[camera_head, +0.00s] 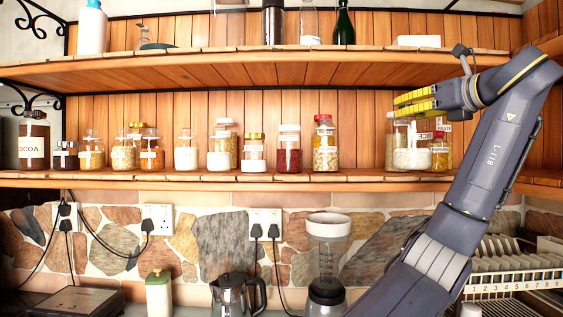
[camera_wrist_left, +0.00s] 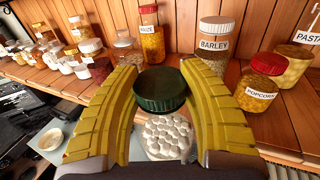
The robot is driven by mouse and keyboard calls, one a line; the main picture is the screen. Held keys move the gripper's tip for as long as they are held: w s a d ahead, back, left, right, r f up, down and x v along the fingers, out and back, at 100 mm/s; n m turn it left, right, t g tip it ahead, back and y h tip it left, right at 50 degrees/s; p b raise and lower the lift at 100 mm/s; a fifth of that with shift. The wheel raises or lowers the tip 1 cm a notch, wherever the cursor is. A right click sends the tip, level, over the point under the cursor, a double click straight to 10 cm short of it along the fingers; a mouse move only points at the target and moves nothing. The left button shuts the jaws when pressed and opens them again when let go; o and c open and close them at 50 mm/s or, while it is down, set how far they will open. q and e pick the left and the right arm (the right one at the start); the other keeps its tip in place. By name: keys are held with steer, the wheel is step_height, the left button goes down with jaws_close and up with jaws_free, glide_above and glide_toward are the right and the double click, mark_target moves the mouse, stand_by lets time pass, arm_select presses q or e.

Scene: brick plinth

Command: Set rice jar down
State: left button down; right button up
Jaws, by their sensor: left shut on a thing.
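The rice jar, with white contents (camera_head: 411,158), is at the right part of the middle shelf in the head view. My left gripper (camera_head: 404,103) is over it, its yellow fingers pointing left. In the left wrist view the dark green lid (camera_wrist_left: 160,88) of the jar lies between the two yellow fingers of the left gripper (camera_wrist_left: 163,68), with the white contents below it. The gripper is shut on this jar. The jar looks upright with its base near the shelf top; I cannot tell whether it touches. My right gripper is not in view.
The middle shelf (camera_head: 250,180) holds a row of jars on the left. A bare stretch lies between the red-lidded jar (camera_head: 325,145) and the rice jar. A maize jar (camera_wrist_left: 151,42), a barley jar (camera_wrist_left: 214,45) and a popcorn jar (camera_wrist_left: 262,88) stand close by. The upper shelf (camera_head: 240,70) runs above.

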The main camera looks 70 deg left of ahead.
arm_select(q)
steer(key=w+a+f, duration=0.1)
steer(key=a, duration=1.7)
steer(key=shift+f, duration=0.25)
steer(key=shift+w+f, duration=0.1)
steer(key=c, duration=0.8)
jaws_free()
steer(key=shift+o, duration=0.2)
steer(key=d, duration=1.2)
steer(key=shift+s+r, duration=0.35)
steer(key=shift+r, duration=0.05)
